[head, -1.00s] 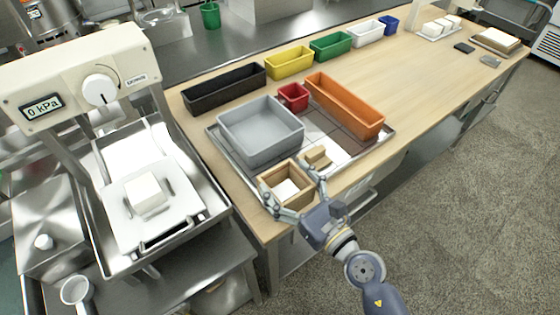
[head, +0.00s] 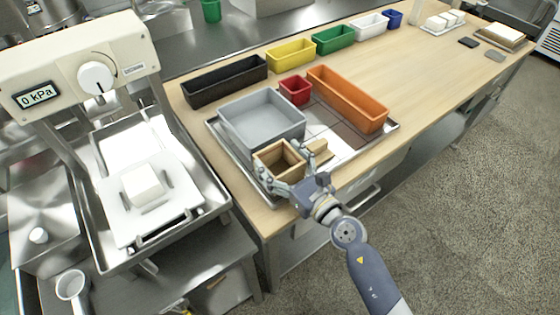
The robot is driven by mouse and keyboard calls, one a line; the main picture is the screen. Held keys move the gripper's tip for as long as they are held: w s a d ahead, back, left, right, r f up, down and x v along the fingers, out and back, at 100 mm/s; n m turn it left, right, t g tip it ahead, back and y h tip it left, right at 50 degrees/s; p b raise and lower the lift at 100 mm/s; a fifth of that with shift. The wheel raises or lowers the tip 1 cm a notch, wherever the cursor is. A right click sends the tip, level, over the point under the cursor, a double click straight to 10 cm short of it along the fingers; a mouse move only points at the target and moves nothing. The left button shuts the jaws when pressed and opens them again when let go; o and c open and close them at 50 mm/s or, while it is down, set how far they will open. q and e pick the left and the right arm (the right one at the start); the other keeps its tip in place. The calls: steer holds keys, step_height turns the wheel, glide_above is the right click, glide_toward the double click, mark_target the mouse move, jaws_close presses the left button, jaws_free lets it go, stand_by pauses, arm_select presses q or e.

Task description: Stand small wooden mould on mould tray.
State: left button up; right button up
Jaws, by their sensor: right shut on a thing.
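The small wooden mould (head: 268,162) is a square open-topped frame of light wood. My left gripper is not in view.
The tray also bears the grey bin (head: 262,125), a red box (head: 296,90), an orange trough (head: 348,98) and a small wooden piece (head: 320,151) right beside the mould. A press (head: 80,70) with a white block (head: 142,184) stands at left.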

steer(key=shift+f, duration=0.2)
steer(key=o, duration=1.1)
steer(key=shift+r, duration=0.25)
steer(key=b+v, duration=0.2)
steer(key=v, duration=0.9)
steer(key=shift+s+d+f, duration=0.1)
steer(key=shift+s+f, duration=0.05)
steer(key=shift+s, duration=0.05)
steer(key=shift+s+d, duration=0.2)
steer(key=shift+s, duration=0.1)
